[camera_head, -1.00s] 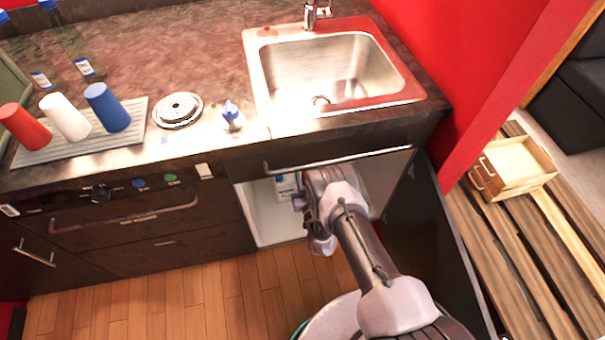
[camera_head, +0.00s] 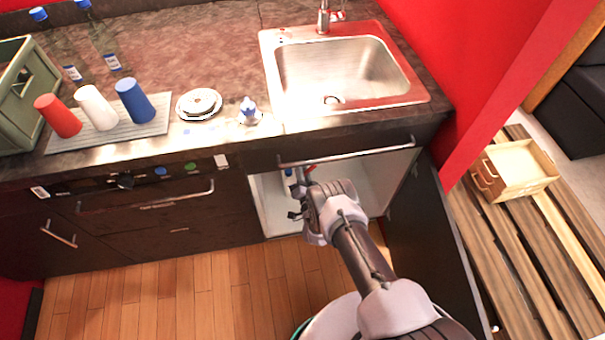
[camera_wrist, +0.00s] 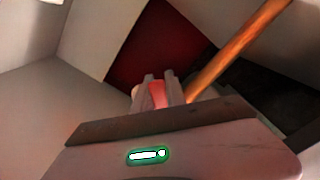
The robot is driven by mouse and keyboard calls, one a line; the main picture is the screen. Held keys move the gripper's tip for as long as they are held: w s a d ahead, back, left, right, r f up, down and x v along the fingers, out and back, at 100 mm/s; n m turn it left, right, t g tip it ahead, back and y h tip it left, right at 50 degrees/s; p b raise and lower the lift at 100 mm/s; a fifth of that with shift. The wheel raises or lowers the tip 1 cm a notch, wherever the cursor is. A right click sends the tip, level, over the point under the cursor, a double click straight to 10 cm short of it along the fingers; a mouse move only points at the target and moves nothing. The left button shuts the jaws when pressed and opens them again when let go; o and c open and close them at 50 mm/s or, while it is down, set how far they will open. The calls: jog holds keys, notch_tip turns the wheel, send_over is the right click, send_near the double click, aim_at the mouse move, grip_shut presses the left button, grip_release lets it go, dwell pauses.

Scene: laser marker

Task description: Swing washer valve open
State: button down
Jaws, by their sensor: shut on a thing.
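My gripper (camera_wrist: 161,88) shows in the wrist view with its two fingers close together around a small red piece (camera_wrist: 157,96), which looks like the washer valve's handle. Most of the handle is hidden between the fingers. A copper-coloured pipe (camera_wrist: 236,58) runs diagonally up to the right beside the fingers. In the head view, my gripper (camera_head: 298,192) reaches into the open cabinet under the sink. A bit of red (camera_head: 309,169) shows just above it there.
The cabinet door (camera_head: 428,240) stands open to the right of my arm. The white cabinet wall (camera_wrist: 50,110) is close on the left in the wrist view. The sink (camera_head: 345,72) and counter are above. A bottle (camera_head: 288,182) stands inside the cabinet.

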jog(key=shift+a+r+m, duration=0.2)
jog(key=shift+m, duration=0.2)
jog(key=shift+s, duration=0.1)
jog(key=c, duration=1.4)
grip_release()
jog(key=shift+o, duration=0.2)
